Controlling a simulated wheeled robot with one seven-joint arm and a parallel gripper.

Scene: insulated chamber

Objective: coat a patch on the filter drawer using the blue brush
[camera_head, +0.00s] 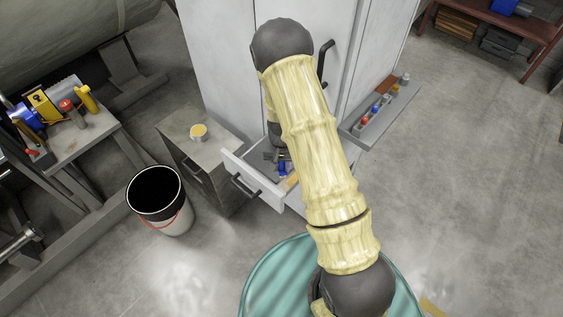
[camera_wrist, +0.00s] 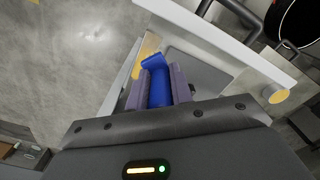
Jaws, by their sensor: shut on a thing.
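The white filter drawer (camera_head: 255,178) is pulled open at the front of the tall white cabinet. Its pale front panel (camera_wrist: 215,38) also shows in the wrist view. My gripper (camera_wrist: 158,78) is shut on the blue brush (camera_wrist: 159,90), whose blue part lies between the two purple-grey fingers. In the head view the gripper (camera_head: 277,158) is over the open drawer, and the blue of the brush (camera_head: 283,168) shows there. A yellow area (camera_wrist: 147,50) lies beside the brush; I cannot tell whether it is a patch or something else. The bristles are not clearly seen.
A small cup with yellow contents (camera_head: 198,132) stands on the low grey cabinet (camera_head: 207,160) left of the drawer. A black-and-white bucket (camera_head: 160,205) stands on the floor. A side shelf with small bottles (camera_head: 380,108) is at right. A cluttered workbench (camera_head: 75,135) is at left.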

